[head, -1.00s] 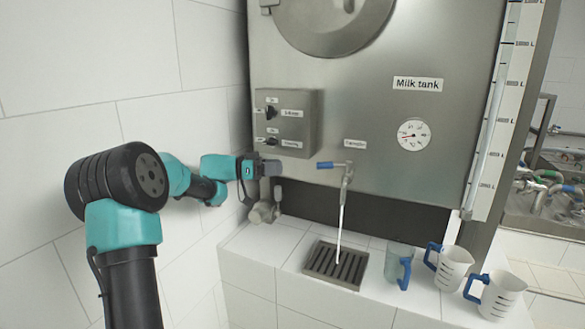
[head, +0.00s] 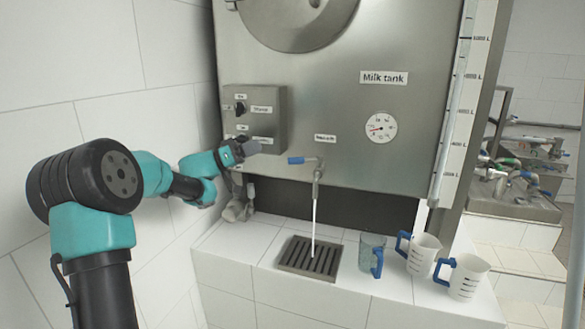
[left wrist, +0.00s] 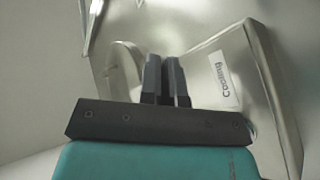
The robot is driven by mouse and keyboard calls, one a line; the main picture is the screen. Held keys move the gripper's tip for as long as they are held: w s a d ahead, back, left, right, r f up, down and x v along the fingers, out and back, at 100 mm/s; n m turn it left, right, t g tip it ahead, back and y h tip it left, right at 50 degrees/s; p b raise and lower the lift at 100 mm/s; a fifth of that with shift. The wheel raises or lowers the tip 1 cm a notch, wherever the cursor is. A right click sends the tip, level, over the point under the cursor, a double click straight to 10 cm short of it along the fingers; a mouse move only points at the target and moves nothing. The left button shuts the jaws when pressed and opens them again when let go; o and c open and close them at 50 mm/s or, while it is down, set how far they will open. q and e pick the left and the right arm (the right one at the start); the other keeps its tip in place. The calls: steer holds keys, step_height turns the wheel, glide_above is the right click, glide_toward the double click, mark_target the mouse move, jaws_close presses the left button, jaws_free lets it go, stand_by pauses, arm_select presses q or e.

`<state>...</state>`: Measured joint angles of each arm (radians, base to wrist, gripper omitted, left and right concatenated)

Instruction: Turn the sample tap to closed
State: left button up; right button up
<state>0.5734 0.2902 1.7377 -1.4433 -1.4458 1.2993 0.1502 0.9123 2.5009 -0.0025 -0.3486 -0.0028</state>
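The sample tap (head: 317,177) is on the tank front in the head view, its blue lever (head: 300,160) pointing left. A white stream (head: 313,218) runs from it down to the floor grate (head: 309,262). My left gripper (head: 252,147) is left of the lever and apart from it, in front of the lower part of the switch box (head: 268,108). In the left wrist view its two dark fingers (left wrist: 166,78) are close together, with nothing visible held between them. The "Cooling" label (left wrist: 222,80) is right of the fingers. The lower switch is mostly hidden. My right gripper is not in view.
A clear jug (head: 371,253) with a blue handle stands right of the grate. Two white jugs (head: 424,254) (head: 468,278) stand farther right on the tiled ledge. A round gauge (head: 381,127) is on the tank. The space before the tap is free.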

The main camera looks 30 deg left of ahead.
arm_select(q)
steer(key=w+d+r+n+t+y, duration=0.1)
steer(key=n+t, duration=0.2)
steer(key=n, duration=0.1)
steer(key=w+d+r+n+t+y, duration=0.1)
steer(key=d+r+n+t, duration=0.1)
steer(key=n+t, duration=0.1)
steer(key=d+r+n+t+y, duration=0.1)
steer(key=n+t, duration=0.1)
steer(key=n, duration=0.2)
steer(key=shift+w+d+r+n+t+y, duration=0.3)
steer(key=shift+w+d+r+t, duration=0.1)
jaws_close()
steer(key=m+g+y, duration=0.9)
steer(key=m+y, duration=1.6)
steer(key=m, duration=1.1)
glide_toward(298, 163)
steer(key=v, duration=0.7)
steer(key=shift+a, duration=0.3)
steer(key=shift+w+a, duration=0.1)
steer(key=shift+w, duration=0.05)
steer(key=x, duration=1.3)
steer(key=shift+w+a+r, duration=0.15)
steer(key=shift+w+a, duration=0.05)
steer(key=shift+w, duration=0.1)
